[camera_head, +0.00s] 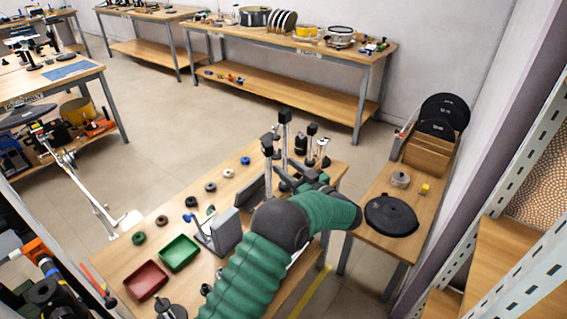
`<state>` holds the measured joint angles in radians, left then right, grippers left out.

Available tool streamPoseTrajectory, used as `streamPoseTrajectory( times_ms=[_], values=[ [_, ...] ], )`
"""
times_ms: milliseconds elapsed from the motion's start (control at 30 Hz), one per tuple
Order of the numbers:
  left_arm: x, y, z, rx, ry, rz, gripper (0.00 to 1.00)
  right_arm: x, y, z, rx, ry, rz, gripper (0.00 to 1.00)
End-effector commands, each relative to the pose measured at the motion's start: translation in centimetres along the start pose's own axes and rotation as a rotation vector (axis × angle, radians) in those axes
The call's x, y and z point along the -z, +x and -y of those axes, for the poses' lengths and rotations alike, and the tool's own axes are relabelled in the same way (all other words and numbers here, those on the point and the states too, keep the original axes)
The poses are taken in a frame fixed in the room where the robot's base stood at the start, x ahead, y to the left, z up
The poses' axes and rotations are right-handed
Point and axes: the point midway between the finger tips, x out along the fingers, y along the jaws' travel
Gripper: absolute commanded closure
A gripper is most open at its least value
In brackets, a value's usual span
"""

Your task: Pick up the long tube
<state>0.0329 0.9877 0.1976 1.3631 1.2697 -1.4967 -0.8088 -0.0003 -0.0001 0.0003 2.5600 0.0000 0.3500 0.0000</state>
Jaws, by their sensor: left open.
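Several upright posts with dark tops stand close together at the far right end of the near workbench (140,262). The tallest is a slim grey tube with a black top (286,140), which looks like the long tube, though I cannot be sure. My left arm, in a green sleeve, reaches over the bench and bends back toward these posts. My left gripper (284,178) is open, low beside the foot of the posts. The arm partly hides it, and I cannot tell whether it touches the tube. My right gripper is out of view.
A red tray (146,281) and a green tray (179,253) lie on the bench. Several small rings and a grey angled stand (218,234) are near them. A side table (376,251) with a black round lid (391,214) stands to the right, with shelving beyond.

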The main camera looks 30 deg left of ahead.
Motion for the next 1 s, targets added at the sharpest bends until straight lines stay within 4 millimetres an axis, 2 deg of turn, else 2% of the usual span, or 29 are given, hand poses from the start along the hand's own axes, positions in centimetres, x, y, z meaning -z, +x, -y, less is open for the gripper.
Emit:
streamPoseTrajectory(
  times_ms=[33,133,333,667,1000],
  values=[
    [-0.1,0.9,0.1,0.002,0.0,0.0,0.58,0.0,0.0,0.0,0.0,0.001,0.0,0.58],
    [-0.1,1.9,0.0,0.0,0.001,0.002,0.58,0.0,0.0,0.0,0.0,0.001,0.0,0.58],
    [-0.1,2.0,0.1,-0.001,0.0,0.002,0.58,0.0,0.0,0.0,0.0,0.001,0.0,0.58],
    [-0.1,2.0,0.1,-0.001,0.0,0.002,1.0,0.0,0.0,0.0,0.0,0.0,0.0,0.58],
    [-0.1,1.9,0.1,-0.001,-0.001,0.001,1.0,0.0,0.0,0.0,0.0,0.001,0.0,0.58]
  ],
)
